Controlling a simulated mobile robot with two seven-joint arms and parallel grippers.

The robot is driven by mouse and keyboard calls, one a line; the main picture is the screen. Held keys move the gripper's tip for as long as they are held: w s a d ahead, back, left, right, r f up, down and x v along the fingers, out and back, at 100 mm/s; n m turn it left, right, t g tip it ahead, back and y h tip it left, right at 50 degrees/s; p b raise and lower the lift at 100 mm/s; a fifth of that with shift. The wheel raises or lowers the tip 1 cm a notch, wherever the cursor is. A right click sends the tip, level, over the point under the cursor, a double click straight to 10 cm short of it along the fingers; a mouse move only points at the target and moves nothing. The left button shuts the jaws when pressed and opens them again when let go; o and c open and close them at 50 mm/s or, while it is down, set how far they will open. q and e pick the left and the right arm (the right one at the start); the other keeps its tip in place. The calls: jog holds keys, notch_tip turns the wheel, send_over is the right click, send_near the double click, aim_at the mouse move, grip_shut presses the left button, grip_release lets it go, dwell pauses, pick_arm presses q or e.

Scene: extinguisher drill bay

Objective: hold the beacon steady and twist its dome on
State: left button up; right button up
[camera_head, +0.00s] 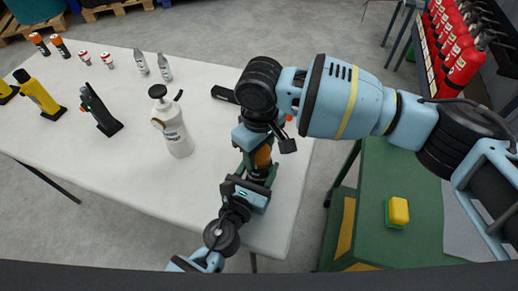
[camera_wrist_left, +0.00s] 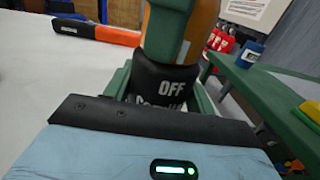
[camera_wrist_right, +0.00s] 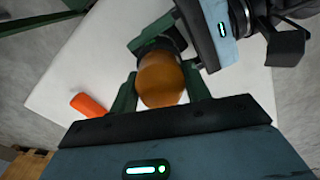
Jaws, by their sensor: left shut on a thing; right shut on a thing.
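The beacon stands at the table's right side, largely hidden by my grippers in the head view. Its orange dome (camera_head: 263,157) sits above its black base; the dome also shows in the right wrist view (camera_wrist_right: 160,82). The base (camera_wrist_left: 165,84), marked "OFF", fills the middle of the left wrist view. My left gripper (camera_head: 257,178) is shut on the base from the near side. My right gripper (camera_head: 263,150) comes from above and is shut on the dome, its green fingers on either side.
A white bottle (camera_head: 174,132) stands left of the grippers on the white table (camera_head: 110,170). A black and orange object (camera_wrist_left: 95,30) lies close behind the beacon. A green cart (camera_head: 385,170) with a yellow sponge (camera_head: 399,211) is at the right. Red extinguishers (camera_head: 462,65) stand beyond.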

jog(key=shift+n, duration=0.3)
jog(key=n, duration=0.3)
jog(key=shift+n, duration=0.3)
jog(key=n, duration=0.3)
jog(key=shift+n, duration=0.3)
jog(key=n, duration=0.3)
jog(key=shift+n, duration=0.3)
jog(key=shift+r+n, duration=0.1)
jog(key=shift+n, duration=1.7)
jog(key=o, duration=1)
